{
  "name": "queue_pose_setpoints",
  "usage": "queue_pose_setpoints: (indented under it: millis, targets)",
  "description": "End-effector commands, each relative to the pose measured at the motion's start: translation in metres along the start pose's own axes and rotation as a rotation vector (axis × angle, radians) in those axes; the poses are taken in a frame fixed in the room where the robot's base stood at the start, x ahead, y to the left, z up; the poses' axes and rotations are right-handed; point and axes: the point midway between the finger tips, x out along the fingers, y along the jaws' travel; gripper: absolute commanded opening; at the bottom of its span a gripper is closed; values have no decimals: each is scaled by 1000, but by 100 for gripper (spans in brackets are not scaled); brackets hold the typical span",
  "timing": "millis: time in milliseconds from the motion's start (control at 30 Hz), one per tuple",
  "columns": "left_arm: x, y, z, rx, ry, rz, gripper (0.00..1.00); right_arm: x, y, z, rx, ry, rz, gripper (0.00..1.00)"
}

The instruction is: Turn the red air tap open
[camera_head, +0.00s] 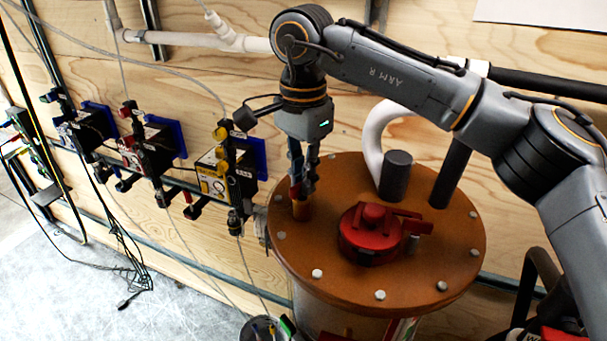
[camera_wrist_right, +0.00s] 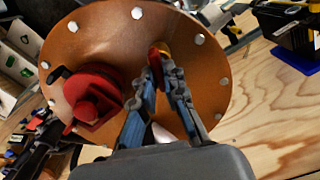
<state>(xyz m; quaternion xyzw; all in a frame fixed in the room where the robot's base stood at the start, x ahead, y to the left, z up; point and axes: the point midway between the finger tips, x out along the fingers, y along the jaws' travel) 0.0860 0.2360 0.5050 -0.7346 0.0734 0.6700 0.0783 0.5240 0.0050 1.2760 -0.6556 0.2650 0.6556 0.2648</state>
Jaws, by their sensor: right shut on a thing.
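The red air tap (camera_wrist_right: 154,57) is a small red handle on a brass-yellow fitting near the rim of the round brown lid (camera_head: 335,180). In the head view its brass-coloured base (camera_head: 301,211) shows just under my fingertips, and the handle is mostly hidden. My right gripper (camera_head: 301,190) points down from above and is shut on the tap. In the wrist view the right gripper's fingertips (camera_wrist_right: 162,68) close around the red handle. I cannot tell how far the tap is turned. My left gripper is not in view.
A large red cap (camera_head: 370,230) with a side lever sits on the lid, right of the tap. A grey pipe stub (camera_head: 396,178) and a black pipe (camera_head: 451,175) rise behind it. Valve units (camera_head: 225,172) hang on the wooden wall at left. Bolts ring the lid.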

Motion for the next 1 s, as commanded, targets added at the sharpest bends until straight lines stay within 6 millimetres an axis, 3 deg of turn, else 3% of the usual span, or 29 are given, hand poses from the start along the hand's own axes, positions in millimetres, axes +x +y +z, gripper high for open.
queue_pose_setpoints:
  millis: [500, 1000]
  targets:
    - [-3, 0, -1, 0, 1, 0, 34, -1, -1, 0, -381, 0, -2, 0]
    - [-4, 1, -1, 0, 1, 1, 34, -1, -2, 0, -480, 1, -2, 0]
